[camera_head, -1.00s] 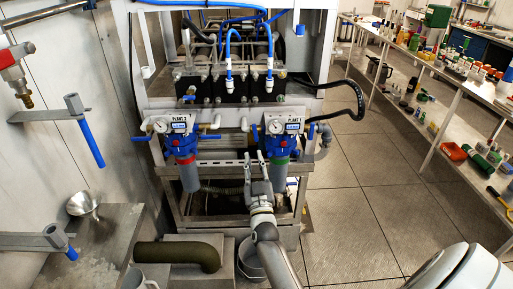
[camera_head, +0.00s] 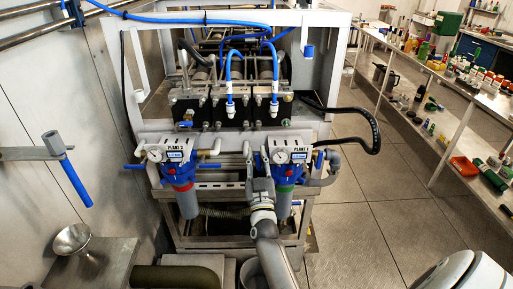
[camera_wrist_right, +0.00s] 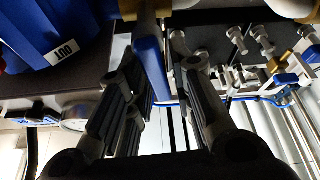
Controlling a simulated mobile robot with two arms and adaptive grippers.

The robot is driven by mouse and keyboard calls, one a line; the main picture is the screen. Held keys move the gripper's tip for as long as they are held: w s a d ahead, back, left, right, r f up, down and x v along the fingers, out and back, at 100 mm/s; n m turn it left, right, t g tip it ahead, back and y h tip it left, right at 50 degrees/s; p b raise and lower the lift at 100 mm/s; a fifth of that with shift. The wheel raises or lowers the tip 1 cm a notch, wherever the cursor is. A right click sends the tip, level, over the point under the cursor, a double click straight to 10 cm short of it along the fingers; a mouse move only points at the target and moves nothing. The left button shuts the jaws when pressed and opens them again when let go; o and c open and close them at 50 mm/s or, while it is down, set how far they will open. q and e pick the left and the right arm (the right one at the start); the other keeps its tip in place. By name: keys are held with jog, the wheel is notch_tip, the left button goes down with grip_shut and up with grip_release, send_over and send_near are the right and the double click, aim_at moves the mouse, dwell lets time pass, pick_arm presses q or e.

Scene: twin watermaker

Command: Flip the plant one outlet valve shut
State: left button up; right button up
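The plant one unit, a blue filter head (camera_head: 283,171) with a green ring, stands at the centre right under its white gauge panel (camera_head: 290,150). My right gripper (camera_head: 257,157) is upright just left of it and hides the valve there. In the right wrist view, a blue valve handle (camera_wrist_right: 151,68) hangs from a brass-coloured fitting between the fingers of the gripper (camera_wrist_right: 160,75). The fingers are apart, with no clear grip on the handle. The blue housing beside them bears an OUT label (camera_wrist_right: 64,52). My left gripper is not in view.
The plant two filter (camera_head: 181,175), with a red ring, stands to the left. A black hose (camera_head: 365,125) loops out at the right. Floor is open to the right.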

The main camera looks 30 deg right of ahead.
jog(key=shift+w, duration=0.1)
jog(key=shift+s+a+r, duration=0.1)
jog(key=shift+s+r, duration=0.1)
jog(key=shift+r, duration=0.05)
jog(key=shift+s, duration=0.1)
jog(key=shift+c, duration=0.7)
grip_shut()
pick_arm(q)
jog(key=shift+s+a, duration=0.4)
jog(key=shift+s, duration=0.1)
pick_arm(e)
jog(key=m, duration=0.1)
jog(key=m+h, duration=0.1)
jog(key=shift+s+d+m+g, duration=0.15)
jog(key=shift+d+m+g, duration=0.05)
jog(key=shift+m+g, duration=0.1)
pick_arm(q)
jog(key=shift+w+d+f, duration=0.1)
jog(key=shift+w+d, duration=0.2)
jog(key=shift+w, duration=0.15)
